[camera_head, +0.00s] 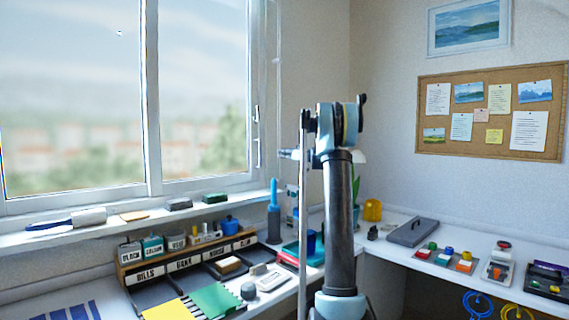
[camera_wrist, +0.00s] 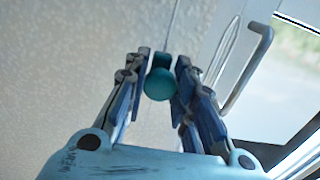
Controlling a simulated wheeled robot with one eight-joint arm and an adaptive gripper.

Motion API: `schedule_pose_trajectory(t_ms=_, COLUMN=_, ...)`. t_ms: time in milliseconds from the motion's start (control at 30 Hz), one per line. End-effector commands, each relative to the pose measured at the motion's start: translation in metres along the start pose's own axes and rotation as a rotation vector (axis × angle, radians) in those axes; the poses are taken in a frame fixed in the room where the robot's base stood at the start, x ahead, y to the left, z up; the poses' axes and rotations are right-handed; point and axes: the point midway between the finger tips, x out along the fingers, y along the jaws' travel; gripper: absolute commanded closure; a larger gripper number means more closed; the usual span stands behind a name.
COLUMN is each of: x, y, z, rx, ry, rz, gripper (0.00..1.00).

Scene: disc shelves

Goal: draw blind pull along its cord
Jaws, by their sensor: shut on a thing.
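The cord runs upward out of the picture from the pull. In the head view my arm stands upright in front of the wall just right of the window. The pull cannot be made out there.
The window frame (camera_head: 152,100) stands left of my arm, and its handle (camera_wrist: 262,50) shows close to my gripper's right in the wrist view. The sill (camera_head: 140,223) holds a brush and small blocks.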

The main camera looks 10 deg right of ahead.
Motion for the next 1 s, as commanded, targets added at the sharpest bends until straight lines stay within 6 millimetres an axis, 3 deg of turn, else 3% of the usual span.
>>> schedule_pose_trajectory(t_ms=300, x=-0.001, y=0.003, z=-0.087, rx=0.002, ry=0.002, rz=0.006, gripper=1.00)
schedule_pose_trajectory(t_ms=500, x=-0.001, y=0.003, z=-0.133, rx=0.002, ry=0.002, rz=0.006, gripper=1.00)
schedule_pose_trajectory(t_ms=700, x=-0.001, y=0.003, z=-0.163, rx=0.002, ry=0.002, rz=0.006, gripper=1.00)
schedule_pose_trajectory(t_ms=1000, x=-0.001, y=0.003, z=-0.178, rx=0.002, ry=0.001, rz=0.006, gripper=1.00)
